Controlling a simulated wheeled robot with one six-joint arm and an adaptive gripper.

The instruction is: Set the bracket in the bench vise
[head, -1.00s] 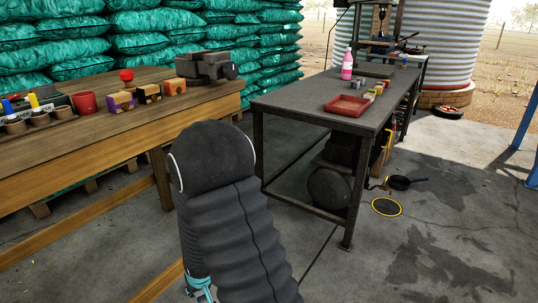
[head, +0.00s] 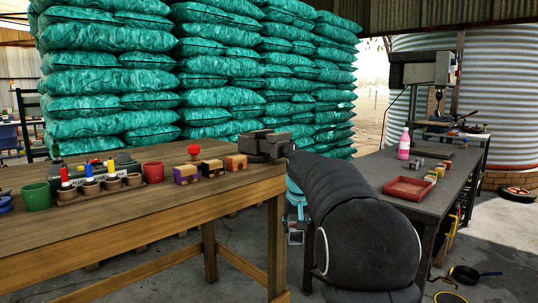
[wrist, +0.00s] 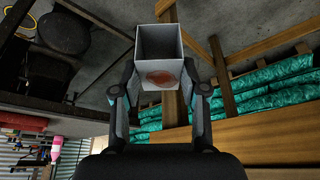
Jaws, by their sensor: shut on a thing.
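The bracket (wrist: 172,48) is a grey, open box-like piece with a reddish round mark on one face. In the wrist view my gripper (wrist: 160,86) is shut on it, a finger at each side. In the head view the bracket (head: 296,238) is small, below the right end of the wooden bench, and my gripper (head: 297,215) is partly hidden by my arm. The bench vise (head: 262,145) is dark grey and sits on the right end of the wooden bench top. The bracket is apart from it and lower. The jaw gap cannot be made out.
The wooden bench (head: 130,215) holds several small boxes, pots and a red cup (head: 153,172). A dark metal table (head: 380,168) on the right bears a red tray (head: 408,188) and a pink bottle (head: 404,145). Green sacks (head: 110,80) are stacked behind. Floor shows between the two.

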